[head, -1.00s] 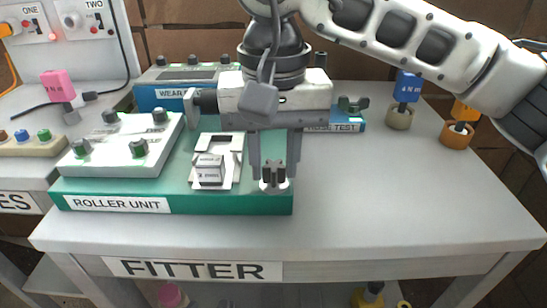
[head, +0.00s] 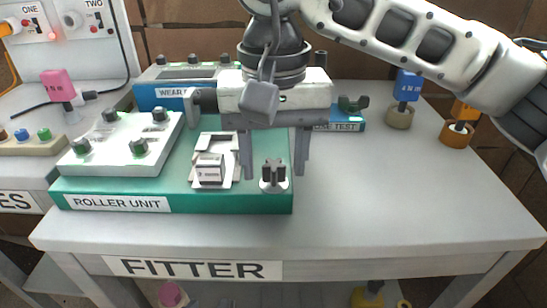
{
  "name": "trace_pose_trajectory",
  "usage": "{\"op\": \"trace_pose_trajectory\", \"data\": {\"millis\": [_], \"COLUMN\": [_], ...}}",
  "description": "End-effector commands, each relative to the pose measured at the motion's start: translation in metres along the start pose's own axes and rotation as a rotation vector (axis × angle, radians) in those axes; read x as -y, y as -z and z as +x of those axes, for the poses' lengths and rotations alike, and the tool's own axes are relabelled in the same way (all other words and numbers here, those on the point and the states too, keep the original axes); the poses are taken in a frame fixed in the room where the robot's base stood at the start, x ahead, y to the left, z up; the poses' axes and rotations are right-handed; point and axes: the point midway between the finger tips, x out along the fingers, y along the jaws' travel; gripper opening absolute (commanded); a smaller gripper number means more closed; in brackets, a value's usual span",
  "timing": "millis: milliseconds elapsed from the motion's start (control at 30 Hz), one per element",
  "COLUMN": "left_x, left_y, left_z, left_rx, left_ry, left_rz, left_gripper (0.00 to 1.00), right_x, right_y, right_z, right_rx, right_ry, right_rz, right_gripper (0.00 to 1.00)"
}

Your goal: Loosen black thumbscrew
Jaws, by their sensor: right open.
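The black thumbscrew (head: 273,175) stands upright on a pale round washer at the front right corner of the green roller unit base (head: 225,202). My right gripper (head: 274,168) is open and empty, pointing down. One finger is on each side of the thumbscrew in the picture, with a clear gap to it on both sides. I cannot tell exactly how high the fingertips are above the base. My left gripper is not in view.
A white block with several dark knobs (head: 122,146) and a white bracket (head: 226,145) sit on the green base. Blue units (head: 170,98) stand behind. Blue and orange tools in holders (head: 400,116) are at the back right. The bench's right side (head: 400,200) is clear.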

Motion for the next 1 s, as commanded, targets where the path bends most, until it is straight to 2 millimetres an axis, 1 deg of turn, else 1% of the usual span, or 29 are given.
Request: {"op": "trace_pose_trajectory", "data": {"millis": [600, 933, 1000], "left_x": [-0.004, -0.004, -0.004], "left_y": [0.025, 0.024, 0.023], "left_z": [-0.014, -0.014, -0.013], "left_rx": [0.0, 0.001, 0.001], "left_ry": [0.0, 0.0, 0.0], "left_rz": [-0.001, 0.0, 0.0], "left_gripper": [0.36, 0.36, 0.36], "right_x": [0.0, 0.0, 0.0], "right_y": [0.0, 0.0, 0.0], "right_z": [-0.039, -0.04, -0.039], "right_rx": [0.0, 0.0, 0.0], "right_ry": [0.0, 0.0, 0.0], "right_rz": [0.0, 0.003, 0.04], "right_gripper": [0.47, 0.47, 0.47]}}
